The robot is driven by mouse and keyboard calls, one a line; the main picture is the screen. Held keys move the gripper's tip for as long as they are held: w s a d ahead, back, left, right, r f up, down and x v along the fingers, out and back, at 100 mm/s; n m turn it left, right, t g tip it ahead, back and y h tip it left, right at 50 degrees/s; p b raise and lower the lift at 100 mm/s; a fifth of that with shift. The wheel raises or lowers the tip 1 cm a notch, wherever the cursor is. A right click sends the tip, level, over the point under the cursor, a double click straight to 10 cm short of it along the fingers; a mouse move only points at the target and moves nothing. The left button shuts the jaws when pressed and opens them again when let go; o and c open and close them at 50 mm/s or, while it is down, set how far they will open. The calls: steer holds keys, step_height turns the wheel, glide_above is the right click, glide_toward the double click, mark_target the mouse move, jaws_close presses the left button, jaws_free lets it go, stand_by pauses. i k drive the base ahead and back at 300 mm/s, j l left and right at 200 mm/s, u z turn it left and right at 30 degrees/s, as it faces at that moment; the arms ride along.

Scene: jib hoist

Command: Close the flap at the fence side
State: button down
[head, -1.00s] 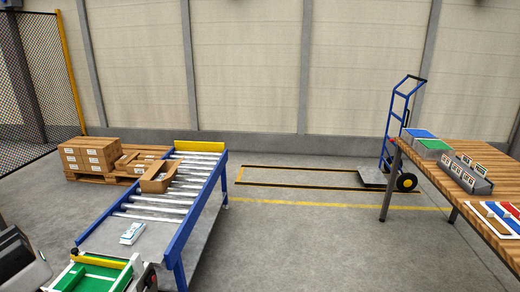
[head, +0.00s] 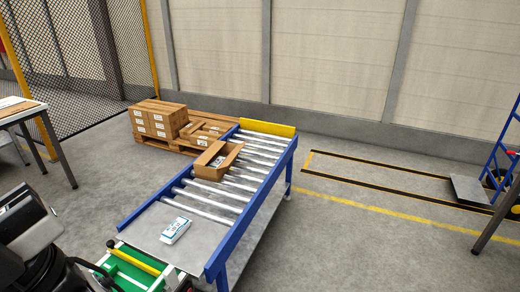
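An open cardboard box (head: 212,171) stands on the rollers of the blue-framed conveyor (head: 227,240), toward its left rail. Something pale shows inside it. The box is small in the head view, and I cannot tell the exact position of each flap. The mesh fence (head: 72,68) with yellow posts stands beyond it at the upper left. Dark and grey parts of my own arm fill the lower left corner, well apart from the box. My gripper's fingers cannot be made out in this view.
A white-and-teal packet (head: 175,230) lies on the conveyor's near plate. A green unit with a yellow bar (head: 138,262) adjoins the near end. Stacked cartons (head: 158,118) sit on a pallet (head: 152,142) behind. A table (head: 20,112) stands left.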

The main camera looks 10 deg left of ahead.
mark_target(235, 153)
steer(key=i+l+u, duration=0.2)
steer(key=i+u, duration=0.25)
steer(key=i+l+u, duration=0.15)
steer(key=u, duration=0.25)
steer(key=i+l+u, duration=0.15)
steer(key=u, duration=0.2)
steer(key=i+l+u, duration=0.1)
steer(key=l+u, duration=0.15)
steer(key=l, duration=0.25)
steer(key=i+l+u, duration=0.2)
steer(key=l, duration=0.25)
steer(key=i+l+u, duration=0.1)
steer(key=l, duration=1.2)
steer(key=l+u, duration=0.1)
steer(key=l, duration=1.25)
steer(key=i+l, duration=0.5)
steer(key=i, duration=0.1)
